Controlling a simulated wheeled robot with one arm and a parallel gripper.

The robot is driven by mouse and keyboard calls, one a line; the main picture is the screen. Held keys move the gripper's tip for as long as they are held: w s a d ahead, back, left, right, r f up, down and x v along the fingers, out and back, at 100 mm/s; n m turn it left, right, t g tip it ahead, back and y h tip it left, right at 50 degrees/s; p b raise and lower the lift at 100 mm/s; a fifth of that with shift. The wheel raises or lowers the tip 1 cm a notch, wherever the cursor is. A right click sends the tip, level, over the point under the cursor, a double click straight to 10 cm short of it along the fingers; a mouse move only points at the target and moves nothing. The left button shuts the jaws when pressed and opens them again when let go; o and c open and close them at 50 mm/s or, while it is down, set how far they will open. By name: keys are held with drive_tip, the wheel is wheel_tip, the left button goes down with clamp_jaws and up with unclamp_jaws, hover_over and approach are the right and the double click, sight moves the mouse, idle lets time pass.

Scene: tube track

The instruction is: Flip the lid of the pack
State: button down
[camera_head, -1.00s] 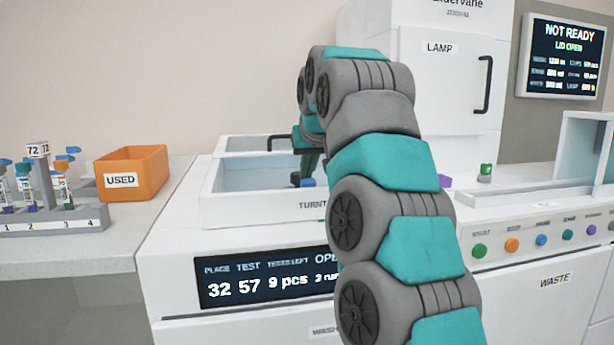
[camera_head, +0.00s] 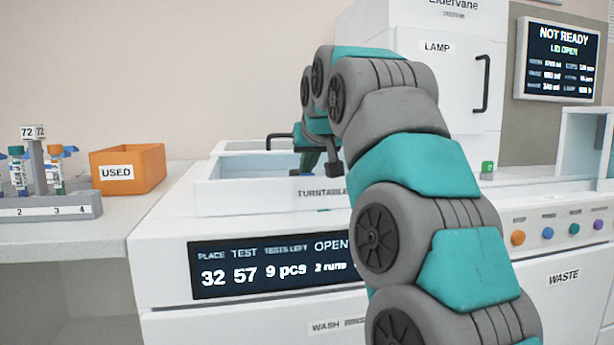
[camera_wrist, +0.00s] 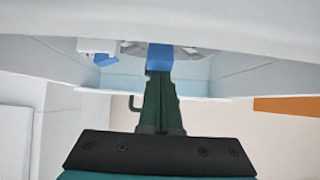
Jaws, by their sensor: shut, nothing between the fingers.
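My gripper (camera_wrist: 162,80) is shut, with its dark green fingers pointing into the open turntable bay. A blue piece (camera_wrist: 160,58) shows right at the fingertips in the wrist view; I cannot tell whether they touch. A second, smaller blue piece (camera_wrist: 104,60) lies to its left, beside a white block (camera_wrist: 97,46). Either may belong to the pack, but its body and lid cannot be made out. In the head view, my gripper (camera_head: 332,170) is over the front part of the turntable bay (camera_head: 235,195), and the pack is hidden by the bay wall and my arm.
The bay's walls stand close around my gripper. The orange USED box (camera_head: 127,170) and a tube rack (camera_head: 45,208) stand on the left counter. A small green-capped bottle (camera_head: 487,168) stands right of my arm. The screen (camera_head: 558,60) reads NOT READY, LID OPEN.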

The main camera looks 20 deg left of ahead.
sight(311, 174)
drive_tip(key=shift+s+d+f+t+y+b, duration=0.1)
drive_tip(key=shift+s+d+t+y+b, duration=0.2)
drive_tip(key=shift+b, duration=0.55)
drive_tip(key=shift+s+f+t+y+b, duration=0.1)
drive_tip(key=shift+t+b, duration=0.3)
drive_tip(key=shift+b, duration=0.8)
drive_tip(key=shift+s+d+f+b, duration=0.1)
drive_tip(key=shift+s+d+b, duration=0.15)
drive_tip(key=shift+b, duration=0.2)
drive_tip(key=shift+s+d+f, duration=0.2)
drive_tip(key=shift+s, duration=0.25)
drive_tip(key=shift+s+f, duration=0.1)
drive_tip(key=shift+f, duration=0.15)
